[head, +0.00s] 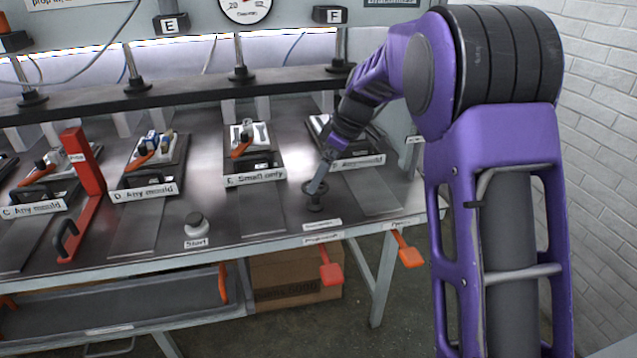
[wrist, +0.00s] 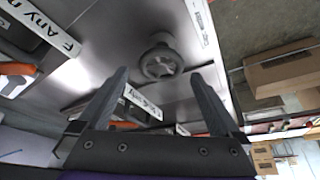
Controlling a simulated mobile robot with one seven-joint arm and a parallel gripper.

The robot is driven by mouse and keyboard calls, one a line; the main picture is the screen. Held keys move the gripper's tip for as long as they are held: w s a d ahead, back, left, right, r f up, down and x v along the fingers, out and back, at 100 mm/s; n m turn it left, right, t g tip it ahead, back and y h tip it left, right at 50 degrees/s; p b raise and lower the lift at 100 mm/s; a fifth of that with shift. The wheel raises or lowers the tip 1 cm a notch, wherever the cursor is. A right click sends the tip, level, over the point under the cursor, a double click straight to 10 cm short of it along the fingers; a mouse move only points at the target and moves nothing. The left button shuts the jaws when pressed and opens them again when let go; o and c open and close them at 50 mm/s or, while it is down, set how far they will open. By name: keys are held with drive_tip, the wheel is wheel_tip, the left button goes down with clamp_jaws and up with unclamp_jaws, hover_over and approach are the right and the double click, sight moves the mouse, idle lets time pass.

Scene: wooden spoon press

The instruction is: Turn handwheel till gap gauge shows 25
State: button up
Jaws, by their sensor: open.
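The small dark handwheel (head: 315,205) stands on a short post on the metal bench top, right of the plate labelled "E. Small only". In the wrist view the handwheel (wrist: 161,63) is a grey spoked disc, seen beyond and between the fingertips. My gripper (head: 319,182) is open just over the handwheel in the head view; contact cannot be told there. In the wrist view my gripper (wrist: 157,80) has its fingers spread wide with nothing between them. A round white dial gauge (head: 246,10) is cut off by the top edge; its reading cannot be told.
Mould stations line the bench, including E (head: 253,150) and D (head: 150,165). A red upright bracket (head: 84,165) stands at left. A Start knob (head: 196,224) sits near the front. Red (head: 331,270) and orange (head: 408,252) levers hang at the front edge. A dark bar (head: 180,95) crosses behind.

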drive_tip(key=shift+x, duration=1.35)
drive_tip(key=c, duration=1.2)
drive_tip(key=shift+o, duration=0.2)
